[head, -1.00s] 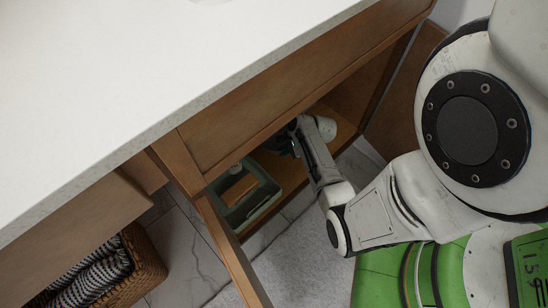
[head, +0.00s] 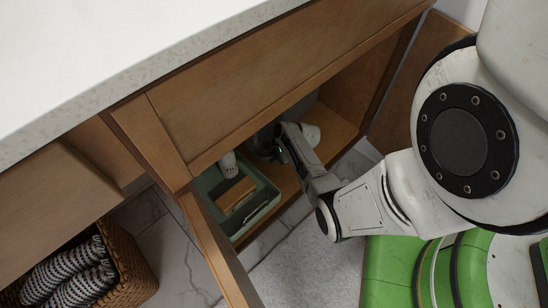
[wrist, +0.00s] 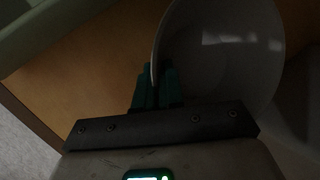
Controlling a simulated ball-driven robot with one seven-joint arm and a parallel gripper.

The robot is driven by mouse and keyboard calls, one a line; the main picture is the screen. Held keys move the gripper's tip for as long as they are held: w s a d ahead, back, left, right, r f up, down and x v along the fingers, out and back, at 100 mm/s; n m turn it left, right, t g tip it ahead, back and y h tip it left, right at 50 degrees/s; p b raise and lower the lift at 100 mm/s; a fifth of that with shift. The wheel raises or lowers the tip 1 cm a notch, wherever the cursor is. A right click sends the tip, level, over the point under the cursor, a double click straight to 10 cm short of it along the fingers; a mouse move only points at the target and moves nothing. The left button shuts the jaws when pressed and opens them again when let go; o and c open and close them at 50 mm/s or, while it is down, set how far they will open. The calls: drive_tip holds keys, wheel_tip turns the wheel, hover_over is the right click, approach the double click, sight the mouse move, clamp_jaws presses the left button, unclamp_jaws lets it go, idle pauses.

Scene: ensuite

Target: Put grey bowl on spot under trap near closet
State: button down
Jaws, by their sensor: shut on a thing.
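The grey bowl (wrist: 222,55) fills the upper right of the wrist view, its rim between the fingers of my gripper (wrist: 157,88). My gripper is shut on that rim. In the head view my gripper (head: 268,145) is inside the open cabinet under the counter, beside the green caddy, and the bowl is mostly hidden there by my arm and shadow. I cannot tell whether the bowl touches the cabinet floor (head: 340,130). The trap is not clearly seen.
A green caddy (head: 266,197) holding a wooden-looking block and a white bottle stands left of my gripper. An open cabinet door (head: 222,250) swings out below it. A wicker basket (head: 132,268) with striped towels stands at lower left.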

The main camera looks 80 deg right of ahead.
drive_tip(key=shift+f, duration=0.15)
drive_tip(key=c, duration=1.3)
unclamp_jaws()
drive_tip(key=shift+o, duration=0.2)
drive_tip(key=shift+r, duration=0.3)
drive_tip(key=p+v, duration=0.7)
drive_tip(key=v, duration=0.4)
drive_tip(key=shift+s+r, duration=0.25)
drive_tip(key=shift+r, duration=0.1)
